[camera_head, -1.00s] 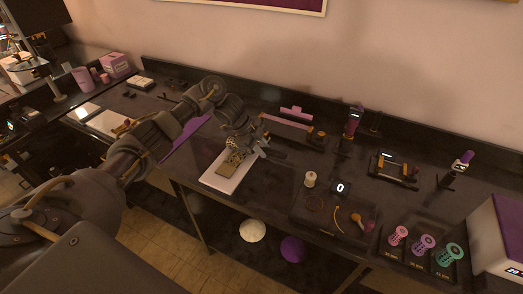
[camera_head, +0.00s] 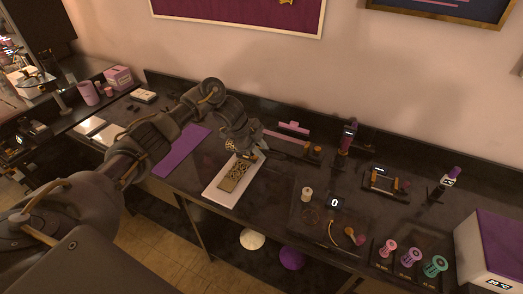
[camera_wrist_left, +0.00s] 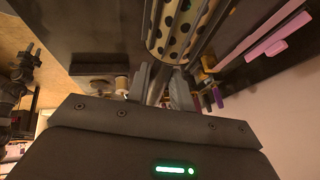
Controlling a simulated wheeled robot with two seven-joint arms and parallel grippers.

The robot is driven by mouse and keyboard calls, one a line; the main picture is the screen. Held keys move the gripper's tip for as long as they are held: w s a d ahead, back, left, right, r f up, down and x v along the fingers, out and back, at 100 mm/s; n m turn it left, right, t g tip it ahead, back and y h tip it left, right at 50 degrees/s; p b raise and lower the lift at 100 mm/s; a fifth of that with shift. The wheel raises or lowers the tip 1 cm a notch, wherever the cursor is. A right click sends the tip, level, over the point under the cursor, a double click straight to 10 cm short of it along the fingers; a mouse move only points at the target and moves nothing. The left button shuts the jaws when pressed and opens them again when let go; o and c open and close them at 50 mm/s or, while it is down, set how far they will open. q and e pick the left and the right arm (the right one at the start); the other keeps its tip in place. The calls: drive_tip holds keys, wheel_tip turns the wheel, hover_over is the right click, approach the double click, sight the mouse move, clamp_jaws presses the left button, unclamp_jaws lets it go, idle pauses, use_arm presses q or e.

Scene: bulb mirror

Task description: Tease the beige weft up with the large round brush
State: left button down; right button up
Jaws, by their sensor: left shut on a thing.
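The beige weft (camera_head: 236,173) lies on a white board (camera_head: 217,194) near the table's front edge; its upper face looks dark and patterned. My left gripper (camera_head: 255,153) is just behind and to the right of the weft. It is shut on the large round brush, whose spotted pale barrel (camera_head: 230,145) shows at the far end of the weft. The barrel (camera_wrist_left: 180,32) fills the upper middle of the left wrist view, above the gripper fingers (camera_wrist_left: 162,88). Whether the brush touches the weft I cannot tell. My right gripper is not in view.
A purple mat (camera_head: 180,150) lies left of the board. Pink, purple and teal rollers (camera_head: 410,257) stand at the right, near a purple-topped box (camera_head: 495,245). A pale spool (camera_head: 307,193) and a small display (camera_head: 334,203) stand right of the board. The wall closes the back.

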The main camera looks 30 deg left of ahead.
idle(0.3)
use_arm(q)
drive_tip(key=shift+s+f, duration=0.1)
drive_tip(key=shift+f, duration=0.05)
drive_tip(key=s+y+p, duration=0.1)
drive_tip(key=s+p, duration=0.5)
drive_tip(key=s, duration=0.6)
wheel_tip(320, 180, down, 7)
drive_tip(key=b, duration=0.6)
drive_tip(key=shift+w+d, duration=0.1)
drive_tip(key=shift+d, duration=0.05)
